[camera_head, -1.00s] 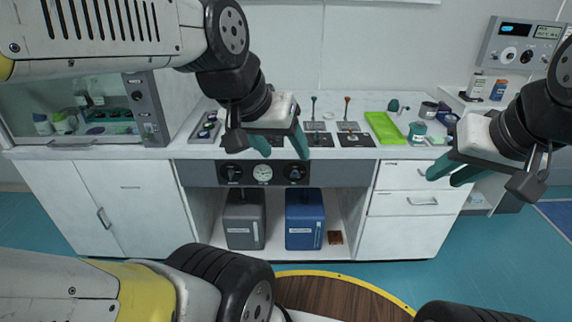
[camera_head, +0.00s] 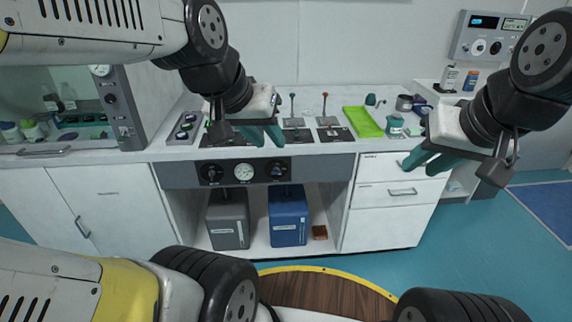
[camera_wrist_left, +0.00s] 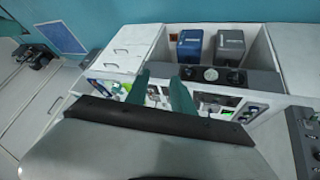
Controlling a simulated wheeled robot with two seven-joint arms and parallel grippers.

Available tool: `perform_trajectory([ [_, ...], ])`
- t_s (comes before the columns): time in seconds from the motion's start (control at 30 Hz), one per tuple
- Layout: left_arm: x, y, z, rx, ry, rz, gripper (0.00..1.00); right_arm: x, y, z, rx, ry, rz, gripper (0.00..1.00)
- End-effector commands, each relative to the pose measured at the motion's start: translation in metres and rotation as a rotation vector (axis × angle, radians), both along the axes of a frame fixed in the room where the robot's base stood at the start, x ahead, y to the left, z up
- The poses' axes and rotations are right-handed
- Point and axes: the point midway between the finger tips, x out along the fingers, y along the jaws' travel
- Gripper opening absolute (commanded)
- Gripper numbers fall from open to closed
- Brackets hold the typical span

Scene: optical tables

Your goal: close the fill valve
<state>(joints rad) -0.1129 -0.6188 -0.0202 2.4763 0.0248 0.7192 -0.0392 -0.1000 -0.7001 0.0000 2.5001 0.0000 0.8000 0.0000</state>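No label that I can read names the fill valve. The counter front panel carries a left black knob (camera_head: 210,173), a round gauge (camera_head: 243,172) and a right black knob (camera_head: 277,171). On the counter stand a green-topped lever (camera_head: 292,106) and a red-topped lever (camera_head: 325,106), on small plates. My left gripper (camera_head: 262,135) is open and empty, its teal fingers seen over the counter's front part, above the panel and left of the levers. The wrist view shows its fingers apart (camera_wrist_left: 160,90). My right gripper (camera_head: 427,161) is open and empty, in front of the drawers.
A grey canister (camera_head: 228,220) and a blue canister (camera_head: 288,216) stand in the open bay below the panel. A green tray (camera_head: 362,121) and small vessels are on the counter's right. A glass-fronted cabinet (camera_head: 128,110) stands at left. Floor is clear at right.

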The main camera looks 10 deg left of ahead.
Motion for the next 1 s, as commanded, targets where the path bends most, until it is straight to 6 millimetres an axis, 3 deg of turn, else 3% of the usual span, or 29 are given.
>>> perform_trajectory([
  [0.27,0.129,-0.013,-0.029,-0.006,-0.093,-0.031,0.29,0.0,0.0,0.0,0.0,0.0,0.0,0.29],
  [0.47,0.218,-0.009,-0.078,0.074,-0.173,-0.012,0.29,0.0,0.0,0.0,0.0,0.0,0.0,0.29],
  [0.6,0.271,0.0,-0.124,0.179,-0.226,0.001,0.29,0.0,0.0,0.0,0.0,0.0,0.0,0.29],
  [0.8,0.327,0.02,-0.199,0.395,-0.297,0.0,0.29,0.0,0.0,0.0,0.0,0.0,0.0,0.29],
  [1.0,0.359,0.044,-0.272,0.669,-0.371,-0.037,0.29,0.0,0.0,0.0,0.0,0.0,0.0,0.29],
])
